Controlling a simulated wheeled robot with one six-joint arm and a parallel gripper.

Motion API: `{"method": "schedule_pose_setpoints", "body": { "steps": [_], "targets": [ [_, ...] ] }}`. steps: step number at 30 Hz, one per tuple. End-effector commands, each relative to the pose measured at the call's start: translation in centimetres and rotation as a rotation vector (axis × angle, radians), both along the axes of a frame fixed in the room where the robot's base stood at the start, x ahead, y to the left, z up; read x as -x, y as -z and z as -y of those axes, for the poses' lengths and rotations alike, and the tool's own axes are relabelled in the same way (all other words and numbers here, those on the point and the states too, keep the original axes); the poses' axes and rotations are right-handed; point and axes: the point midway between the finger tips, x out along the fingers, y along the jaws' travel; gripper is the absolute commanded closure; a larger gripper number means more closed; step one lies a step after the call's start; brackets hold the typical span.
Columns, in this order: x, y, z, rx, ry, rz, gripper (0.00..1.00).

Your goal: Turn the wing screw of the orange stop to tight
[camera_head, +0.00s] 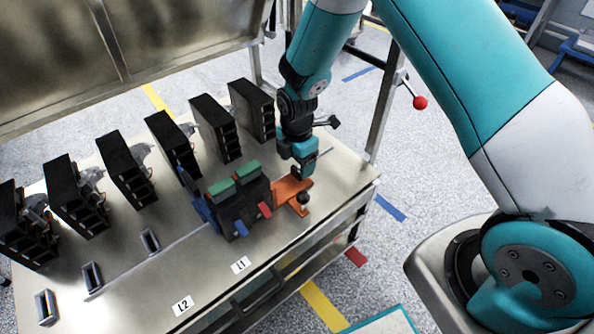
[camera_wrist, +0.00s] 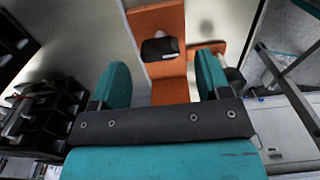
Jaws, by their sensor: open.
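The orange stop (camera_head: 288,190) sits at the right end of the breaker block on the metal bench. In the wrist view the orange stop (camera_wrist: 160,20) runs up the middle. A dark wing-like piece (camera_wrist: 160,48) on it, probably the wing screw, lies ahead between my fingers, with no visible contact. A second dark knob (camera_wrist: 235,78) stands at the right, partly behind my right finger. In the head view a black knob (camera_head: 303,198) shows on the stop's near part. My gripper (camera_head: 302,172) is open and empty, pointing down over the stop, hiding part of it.
The breaker block (camera_head: 240,205) with green tops and blue and red levers stands close left of the stop. Several black modules (camera_head: 172,142) line the bench's back. Bare bench top (camera_head: 345,180) lies right of the stop, up to the edge.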

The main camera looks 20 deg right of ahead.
Motion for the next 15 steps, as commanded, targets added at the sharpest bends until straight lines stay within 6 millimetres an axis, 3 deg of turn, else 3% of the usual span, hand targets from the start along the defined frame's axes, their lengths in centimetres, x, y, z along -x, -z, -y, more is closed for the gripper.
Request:
{"method": "schedule_pose_setpoints", "body": {
  "steps": [6, 15],
  "targets": [
    [0.0, 2.8, 0.0, 0.000, 0.000, 0.000, 0.30],
    [0.0, 3.4, 0.0, 0.000, 0.000, 0.001, 0.30]
  ]
}}
